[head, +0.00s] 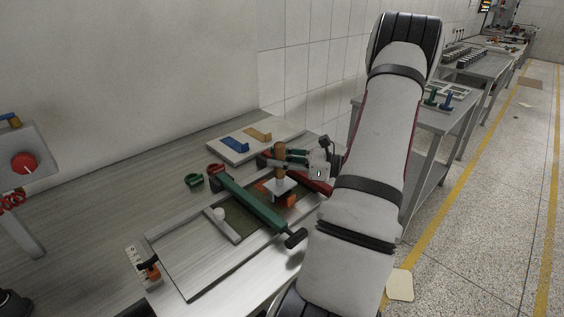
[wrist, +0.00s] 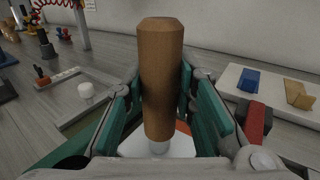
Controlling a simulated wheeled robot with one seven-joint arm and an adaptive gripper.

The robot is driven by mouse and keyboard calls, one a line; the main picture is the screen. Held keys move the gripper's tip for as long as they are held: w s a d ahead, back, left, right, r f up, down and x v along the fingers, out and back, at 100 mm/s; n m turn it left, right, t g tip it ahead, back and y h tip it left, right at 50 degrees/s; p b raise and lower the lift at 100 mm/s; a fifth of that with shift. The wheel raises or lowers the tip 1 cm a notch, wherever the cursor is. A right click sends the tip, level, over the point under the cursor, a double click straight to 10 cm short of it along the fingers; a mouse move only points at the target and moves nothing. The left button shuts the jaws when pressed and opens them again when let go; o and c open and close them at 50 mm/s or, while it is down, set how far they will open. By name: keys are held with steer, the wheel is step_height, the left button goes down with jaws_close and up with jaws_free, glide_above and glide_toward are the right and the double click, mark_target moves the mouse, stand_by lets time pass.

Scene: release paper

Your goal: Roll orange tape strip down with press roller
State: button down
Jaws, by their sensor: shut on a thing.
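My gripper (head: 281,156) is shut on the brown wooden handle of the press roller (head: 279,172). In the wrist view the handle (wrist: 161,75) stands upright between my green fingers (wrist: 155,95). A pale base shows below the handle, over the work board (head: 190,278). Orange patches, which look like the orange tape strip (head: 291,200), show beside the base in the head view. A small orange bit also shows in the wrist view (wrist: 183,127). I cannot tell whether the roller touches the strip; handle and fingers hide most of it.
A green bar (head: 252,203) crosses the board left of the roller. A pale board (head: 233,153) with blue and tan pieces lies behind. Red and green rings and a red-button box (head: 25,160) are to the left.

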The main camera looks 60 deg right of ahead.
steer(key=shift+w, duration=0.2)
steer(key=shift+w+d, duration=0.15)
steer(key=shift+w, duration=0.35)
steer(key=shift+w+d, duration=0.15)
steer(key=shift+w, duration=0.35)
steer(key=shift+b, duration=0.3)
steer(key=shift+w+d, duration=0.2)
steer(key=shift+w, duration=0.95)
steer(key=shift+w+d+b, duration=0.3)
steer(key=shift+w+b, duration=0.1)
steer(key=shift+w, duration=0.65)
steer(key=shift+w+d, duration=0.2)
steer(key=shift+w, duration=0.55)
steer(key=shift+s, duration=0.1)
